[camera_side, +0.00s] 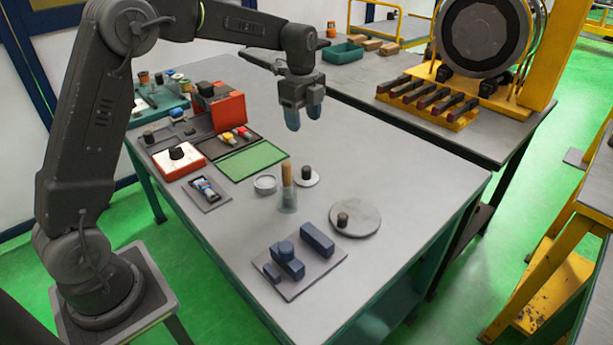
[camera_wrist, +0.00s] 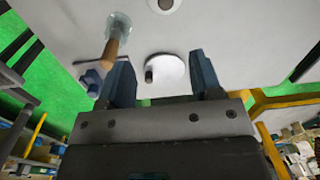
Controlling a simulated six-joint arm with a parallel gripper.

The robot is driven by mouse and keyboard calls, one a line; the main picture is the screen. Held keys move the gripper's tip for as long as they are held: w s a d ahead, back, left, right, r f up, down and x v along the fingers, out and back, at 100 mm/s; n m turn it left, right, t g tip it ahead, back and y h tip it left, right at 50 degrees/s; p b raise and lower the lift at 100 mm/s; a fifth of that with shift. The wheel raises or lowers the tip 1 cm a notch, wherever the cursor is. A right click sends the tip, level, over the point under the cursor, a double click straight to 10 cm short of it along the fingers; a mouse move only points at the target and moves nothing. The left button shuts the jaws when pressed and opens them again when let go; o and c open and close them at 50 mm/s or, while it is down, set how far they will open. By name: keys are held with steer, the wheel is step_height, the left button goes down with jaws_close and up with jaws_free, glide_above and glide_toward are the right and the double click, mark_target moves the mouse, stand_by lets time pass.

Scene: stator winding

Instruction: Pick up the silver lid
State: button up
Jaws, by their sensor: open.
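Two round discs with black knobs lie flat on the grey table. The larger grey-silver lid (camera_side: 363,226) is at the right; the smaller silver lid (camera_side: 311,182) is behind the glass jar. I cannot tell for certain which one the task names. My gripper (camera_side: 304,118) is open and empty, well above the table with fingers pointing down. In the wrist view, a knobbed disc (camera_wrist: 172,72), apparently the larger one, shows between the fingers (camera_wrist: 161,65). Another round lid (camera_wrist: 175,6) is cut off at the top edge.
A glass jar (camera_side: 287,201) with a wooden-handled tool stands beside the smaller lid, near a shallow round dish (camera_side: 265,183). A plate with dark blue blocks (camera_side: 317,239) lies in front. A green mat (camera_side: 252,160) and red boxes are at left. The table's right side is clear.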

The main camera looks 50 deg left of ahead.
mark_target(306, 167)
steer(key=shift+m, duration=0.9)
steer(key=f, duration=0.3)
steer(key=w+f, duration=0.1)
steer(key=f, duration=0.3)
steer(key=w+a+f, duration=0.1)
steer(key=f, duration=0.3)
steer(key=shift+a+f, duration=0.1)
steer(key=shift+s+d+f, duration=0.1)
steer(key=shift+f, duration=1.3)
steer(key=shift+s+d+f, duration=0.1)
steer(key=shift+f, duration=1.3)
steer(key=shift+c, duration=0.4)
steer(key=c, duration=0.9)
